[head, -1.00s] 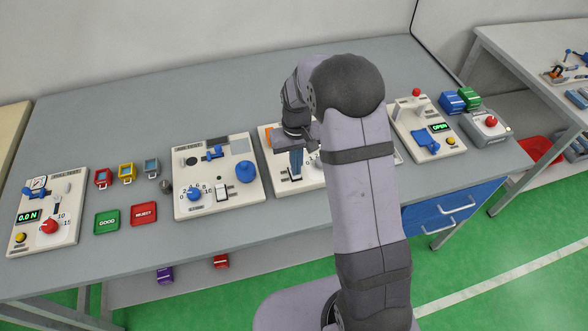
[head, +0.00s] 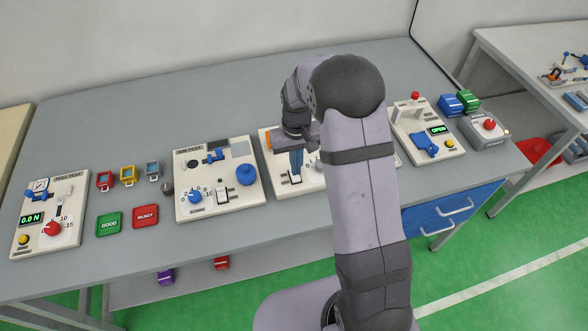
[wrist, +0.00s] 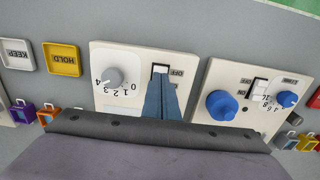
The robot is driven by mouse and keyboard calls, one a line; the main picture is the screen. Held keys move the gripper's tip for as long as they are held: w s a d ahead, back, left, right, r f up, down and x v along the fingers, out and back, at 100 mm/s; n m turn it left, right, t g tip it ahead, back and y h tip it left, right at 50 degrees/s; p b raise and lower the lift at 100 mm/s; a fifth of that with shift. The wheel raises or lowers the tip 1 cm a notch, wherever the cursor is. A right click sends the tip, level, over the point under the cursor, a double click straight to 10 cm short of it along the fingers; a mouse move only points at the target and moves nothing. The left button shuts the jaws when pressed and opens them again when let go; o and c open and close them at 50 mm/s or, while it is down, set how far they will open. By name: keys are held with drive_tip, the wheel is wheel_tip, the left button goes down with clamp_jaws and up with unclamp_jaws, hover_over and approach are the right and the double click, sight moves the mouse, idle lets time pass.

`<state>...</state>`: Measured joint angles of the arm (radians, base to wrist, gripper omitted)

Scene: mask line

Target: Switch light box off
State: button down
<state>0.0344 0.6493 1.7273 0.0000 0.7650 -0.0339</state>
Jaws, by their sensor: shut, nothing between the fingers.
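A cream panel (head: 265,140) stands mid-bench, partly hidden behind my arm in the head view. I take it for the light box, though no name on it is readable. In the wrist view this panel (wrist: 102,50) carries a grey dial (wrist: 113,77) with numbers and a white rocker switch (wrist: 160,69) with ON/OFF lettering beside it. My gripper (wrist: 161,78) is shut and empty, its blue fingertips right at the switch and covering part of it. I cannot tell whether they touch. In the head view my gripper (head: 296,172) points down at the panel's front.
Left of it is a panel with a blue knob (head: 246,174) and its own rocker switch (head: 222,195). A panel with a green display (head: 438,130) stands right. GOOD (head: 109,223) and REJECT (head: 145,216) trays lie left. The front bench strip is clear.

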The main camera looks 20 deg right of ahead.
wheel_tip(320, 180, up, 5)
drive_tip(key=p, duration=0.3)
drive_tip(key=shift+p, duration=0.35)
drive_tip(key=s+f+g, duration=0.3)
drive_tip(key=s, duration=1.2)
drive_tip(key=s+a+r, duration=0.1)
drive_tip(key=s+r, duration=0.3)
drive_tip(key=s, duration=0.5)
drive_tip(key=shift+w+a+r+t, duration=0.1)
drive_tip(key=shift+w+r+t, duration=0.3)
drive_tip(key=shift+r, duration=0.45)
drive_tip(key=shift+w+a+r+t, duration=0.1)
drive_tip(key=shift+w+r+t, duration=0.1)
drive_tip(key=shift+r+t, duration=0.55)
drive_tip(key=shift+w+a+r+t, duration=0.1)
drive_tip(key=shift+w+r+t, duration=0.25)
drive_tip(key=shift+r, duration=0.65)
